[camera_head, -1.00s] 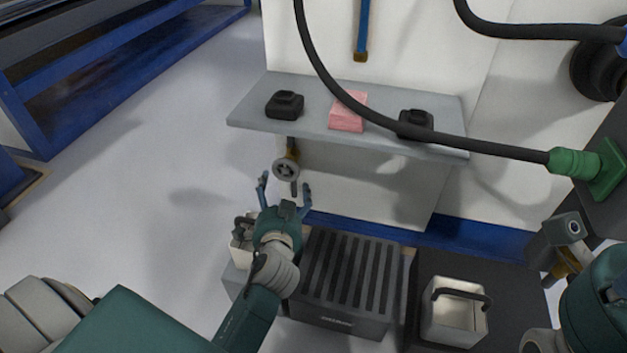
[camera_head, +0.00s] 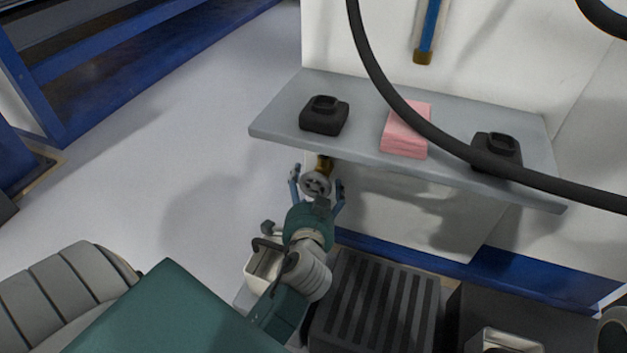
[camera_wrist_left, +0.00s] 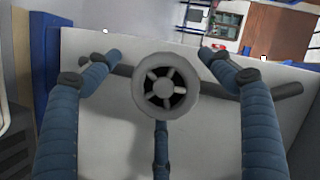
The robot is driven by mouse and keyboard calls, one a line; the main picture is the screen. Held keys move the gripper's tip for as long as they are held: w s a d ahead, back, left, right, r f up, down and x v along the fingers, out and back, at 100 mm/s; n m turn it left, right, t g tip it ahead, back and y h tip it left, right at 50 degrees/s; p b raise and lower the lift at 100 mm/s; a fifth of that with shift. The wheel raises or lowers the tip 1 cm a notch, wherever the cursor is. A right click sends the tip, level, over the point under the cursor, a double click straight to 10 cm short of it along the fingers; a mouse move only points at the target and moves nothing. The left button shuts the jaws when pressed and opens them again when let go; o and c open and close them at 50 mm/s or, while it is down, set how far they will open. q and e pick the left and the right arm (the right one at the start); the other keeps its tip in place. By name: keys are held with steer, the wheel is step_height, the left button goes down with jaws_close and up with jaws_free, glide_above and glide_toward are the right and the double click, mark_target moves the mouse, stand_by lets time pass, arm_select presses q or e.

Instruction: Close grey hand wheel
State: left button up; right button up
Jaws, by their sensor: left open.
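The grey hand wheel (camera_head: 316,184) sits on a brass-coloured fitting under the front edge of the grey shelf. In the left wrist view the spoked wheel (camera_wrist_left: 165,87) faces the camera, between the fingers. My left gripper (camera_head: 317,182) is open, with its blue fingers on either side of the wheel. In the left wrist view the gripper's (camera_wrist_left: 160,75) two upper fingers stand apart from the wheel rim, and a third finger shows below it. My right gripper is not in view.
The grey shelf (camera_head: 270,122) above the wheel carries two black holders (camera_head: 324,115) and a pink stack (camera_head: 406,131). A black hose (camera_head: 375,72) crosses in front of it. A slatted dark box (camera_head: 375,300) and a metal container (camera_head: 262,262) stand below. Floor at left is clear.

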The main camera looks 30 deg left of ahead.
arm_select(q)
steer(key=c, duration=1.1)
steer(key=shift+s+a, duration=0.1)
steer(key=shift+m+y+p, duration=0.3)
steer(key=shift+m, duration=0.1)
steer(key=o, duration=1.1)
steer(key=shift+a+f, duration=0.1)
steer(key=shift+a, duration=0.05)
